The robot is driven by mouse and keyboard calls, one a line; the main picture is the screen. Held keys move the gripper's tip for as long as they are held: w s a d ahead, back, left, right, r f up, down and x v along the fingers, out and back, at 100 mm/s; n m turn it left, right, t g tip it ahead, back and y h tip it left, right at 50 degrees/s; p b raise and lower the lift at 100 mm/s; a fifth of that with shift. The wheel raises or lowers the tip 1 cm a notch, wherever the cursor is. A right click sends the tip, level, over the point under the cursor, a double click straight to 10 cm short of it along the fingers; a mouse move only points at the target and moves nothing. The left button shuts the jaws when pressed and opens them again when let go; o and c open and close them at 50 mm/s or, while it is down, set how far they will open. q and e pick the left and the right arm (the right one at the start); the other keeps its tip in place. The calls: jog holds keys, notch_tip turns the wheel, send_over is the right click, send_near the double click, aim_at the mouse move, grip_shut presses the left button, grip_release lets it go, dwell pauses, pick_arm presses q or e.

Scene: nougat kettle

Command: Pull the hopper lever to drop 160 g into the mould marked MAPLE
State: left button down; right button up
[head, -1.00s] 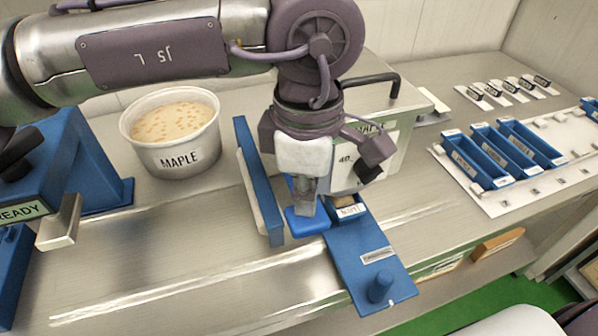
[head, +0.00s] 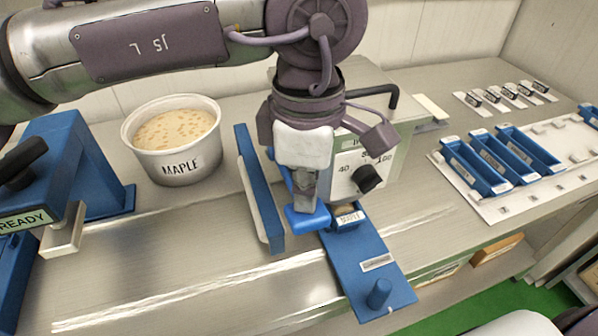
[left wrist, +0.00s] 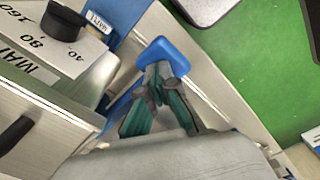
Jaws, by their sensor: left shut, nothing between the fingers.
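The blue hopper lever's handle (head: 308,219) sticks out in front of the pale hopper box (head: 398,150), which has a black dial knob (head: 366,179). My left gripper (head: 304,203) is shut and empty, its tips right at the handle; I cannot tell if they press on it. The left wrist view shows the handle (left wrist: 165,54) just beyond the fingertips (left wrist: 158,78).
A white MAPLE tub (head: 173,139) of nougat stands left, behind an upright blue guard (head: 258,190). A blue READY device (head: 60,170) is at far left. Several blue moulds (head: 490,160) lie on a white tray at right. The steel counter front left is clear.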

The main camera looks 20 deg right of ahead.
pick_arm(q)
jog(key=shift+r+p, duration=1.9)
jog(key=shift+r, duration=1.55)
jog(key=shift+s, duration=0.1)
